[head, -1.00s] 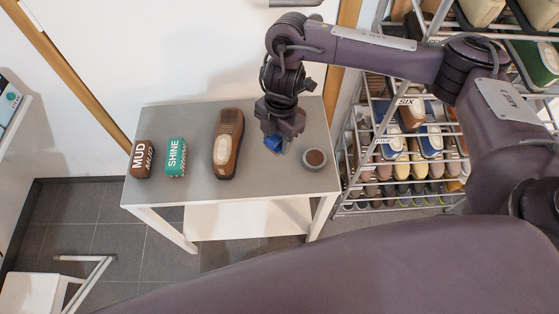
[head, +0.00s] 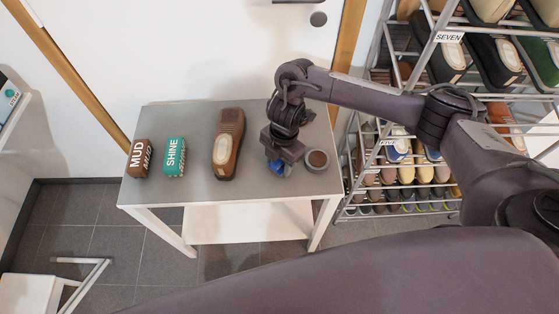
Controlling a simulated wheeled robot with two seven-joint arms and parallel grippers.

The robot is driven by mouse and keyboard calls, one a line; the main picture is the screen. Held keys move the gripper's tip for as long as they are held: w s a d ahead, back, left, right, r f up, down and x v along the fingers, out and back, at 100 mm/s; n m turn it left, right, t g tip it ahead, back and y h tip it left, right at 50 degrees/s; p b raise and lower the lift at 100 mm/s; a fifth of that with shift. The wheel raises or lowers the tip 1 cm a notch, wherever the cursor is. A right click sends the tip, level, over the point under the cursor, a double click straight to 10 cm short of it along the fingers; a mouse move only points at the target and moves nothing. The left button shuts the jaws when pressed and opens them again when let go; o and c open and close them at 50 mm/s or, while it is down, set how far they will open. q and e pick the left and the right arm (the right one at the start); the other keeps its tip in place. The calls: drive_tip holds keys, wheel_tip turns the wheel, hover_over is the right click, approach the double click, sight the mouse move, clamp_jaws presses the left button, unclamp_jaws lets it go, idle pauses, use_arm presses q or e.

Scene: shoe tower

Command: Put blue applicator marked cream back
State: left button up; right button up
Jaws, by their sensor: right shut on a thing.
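My right gripper (head: 281,165) is at the right part of the grey table (head: 195,122), pointing down. It is shut on the blue applicator (head: 277,167), which shows only as a small blue piece under the fingers. Any "cream" marking on it is hidden. A round grey tin with brown content (head: 317,160) stands on the table just right of the gripper. I cannot tell whether the applicator touches the table. My left gripper is not in view.
A brown shoe (head: 227,143) lies left of the gripper. A teal brush marked SHINE (head: 174,157) and a brown brush marked MUD (head: 140,157) stand further left. A metal shoe rack (head: 395,165) full of shoes is to the right, close to my arm.

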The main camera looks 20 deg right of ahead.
drive_tip(key=shift+f, duration=0.15)
drive_tip(key=o, duration=0.9)
drive_tip(key=r+p, duration=0.1)
drive_tip(key=r, duration=0.3)
drive_tip(key=d+r+p, duration=0.1)
drive_tip(key=r, duration=0.3)
drive_tip(key=r+p, duration=0.1)
drive_tip(key=r, duration=0.3)
drive_tip(key=shift+w+d+r, duration=0.15)
drive_tip(key=shift+w, duration=0.2)
